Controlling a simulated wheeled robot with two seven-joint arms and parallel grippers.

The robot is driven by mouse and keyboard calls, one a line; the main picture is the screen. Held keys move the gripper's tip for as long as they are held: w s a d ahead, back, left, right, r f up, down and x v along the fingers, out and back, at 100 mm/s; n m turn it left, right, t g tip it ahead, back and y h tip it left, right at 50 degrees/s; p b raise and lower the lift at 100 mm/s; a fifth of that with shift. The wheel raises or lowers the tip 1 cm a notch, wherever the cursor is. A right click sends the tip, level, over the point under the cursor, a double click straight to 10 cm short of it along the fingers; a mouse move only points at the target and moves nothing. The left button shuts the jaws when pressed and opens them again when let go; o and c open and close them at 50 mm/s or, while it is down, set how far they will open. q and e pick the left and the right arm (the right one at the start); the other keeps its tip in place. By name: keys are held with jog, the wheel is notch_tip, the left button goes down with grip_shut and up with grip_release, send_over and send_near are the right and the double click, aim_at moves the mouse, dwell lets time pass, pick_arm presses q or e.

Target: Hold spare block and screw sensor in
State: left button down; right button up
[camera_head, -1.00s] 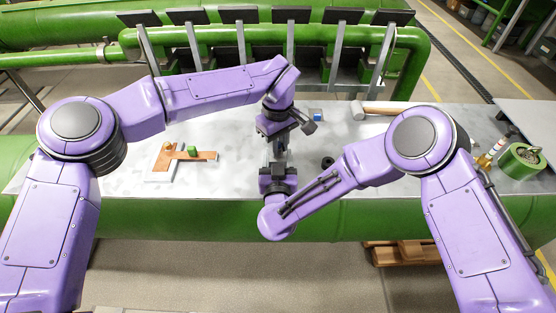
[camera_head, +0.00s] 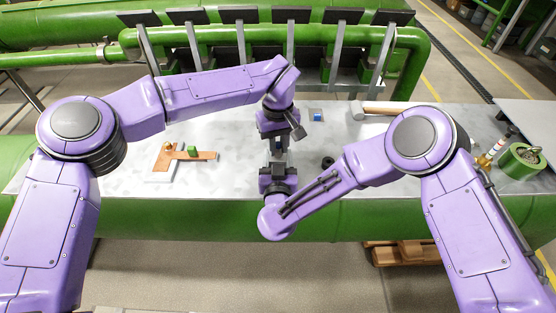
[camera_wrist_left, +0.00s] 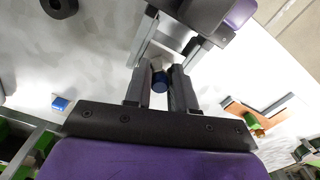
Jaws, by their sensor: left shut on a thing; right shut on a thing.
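My left gripper (camera_head: 277,146) points down over the middle of the table. My right gripper (camera_head: 278,163) reaches in from the near side, close to the left one. Its two fingers show at the top of the left wrist view, on a pale metallic block (camera_wrist_left: 172,38). The sensor's grey end is at or close to the block. Whether its thread is engaged is hidden. In the head view the arms cover both parts.
An orange-brown fixture (camera_head: 165,160) with a green block (camera_head: 192,150) lies at left. A small blue item (camera_head: 316,115), a mallet (camera_head: 385,107) and a black ring (camera_head: 328,162) lie to the right. Bare table surrounds the grippers.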

pick_arm(q)
jog(key=shift+f, duration=0.1)
pick_arm(e)
jog(key=shift+d, duration=0.1)
pick_arm(q)
jog(key=c, duration=1.5)
grip_release()
grip_shut()
jog(key=o, duration=0.6)
grip_release()
jog(key=shift+o, duration=0.2)
pick_arm(e)
jog(key=o, duration=1.3)
